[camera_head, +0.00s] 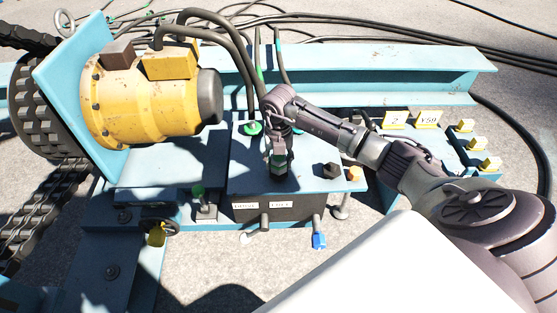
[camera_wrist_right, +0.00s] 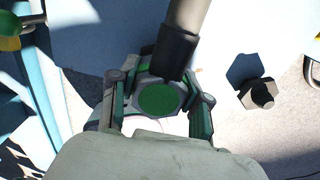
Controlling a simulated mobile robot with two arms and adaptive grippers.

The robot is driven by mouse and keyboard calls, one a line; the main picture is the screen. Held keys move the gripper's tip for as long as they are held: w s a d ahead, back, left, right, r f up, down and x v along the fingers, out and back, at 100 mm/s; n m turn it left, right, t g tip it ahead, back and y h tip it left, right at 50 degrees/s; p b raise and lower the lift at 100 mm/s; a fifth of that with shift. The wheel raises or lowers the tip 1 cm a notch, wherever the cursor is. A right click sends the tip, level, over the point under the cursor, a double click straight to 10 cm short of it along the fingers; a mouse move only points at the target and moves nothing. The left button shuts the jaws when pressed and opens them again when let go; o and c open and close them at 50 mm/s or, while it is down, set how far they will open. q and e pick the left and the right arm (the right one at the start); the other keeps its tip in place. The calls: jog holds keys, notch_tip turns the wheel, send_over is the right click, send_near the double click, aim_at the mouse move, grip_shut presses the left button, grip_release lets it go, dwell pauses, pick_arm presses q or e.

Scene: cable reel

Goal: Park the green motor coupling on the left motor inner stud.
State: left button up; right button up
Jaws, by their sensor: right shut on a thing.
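My right gripper (camera_head: 278,160) is above the top of a light blue box (camera_head: 310,183). In the right wrist view its two fingers (camera_wrist_right: 158,103) are closed around a dark, faceted piece with a round green face (camera_wrist_right: 158,98), which appears to be the green motor coupling. In the head view the held piece is small and dark, mostly hidden by the gripper. Whether it touches the box top is unclear. A grey rod with a black end (camera_wrist_right: 176,52) comes down close beside the green face. I cannot tell which stud is the left motor inner stud. My left gripper is not in view.
A yellow motor (camera_head: 150,105) stands at left. Cables drop to a green fitting (camera_head: 251,128) behind my gripper. A black hexagonal piece (camera_head: 332,170) and an orange one (camera_head: 355,174) are at right. A green knob (camera_head: 198,191) and blue-capped stud (camera_head: 319,240) are in front.

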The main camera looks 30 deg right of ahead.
jog(key=shift+f, duration=0.4)
dwell(0.3)
jog(key=o, duration=1.4)
jog(key=shift+c, duration=0.2)
notch_tip(320, 180, up, 12)
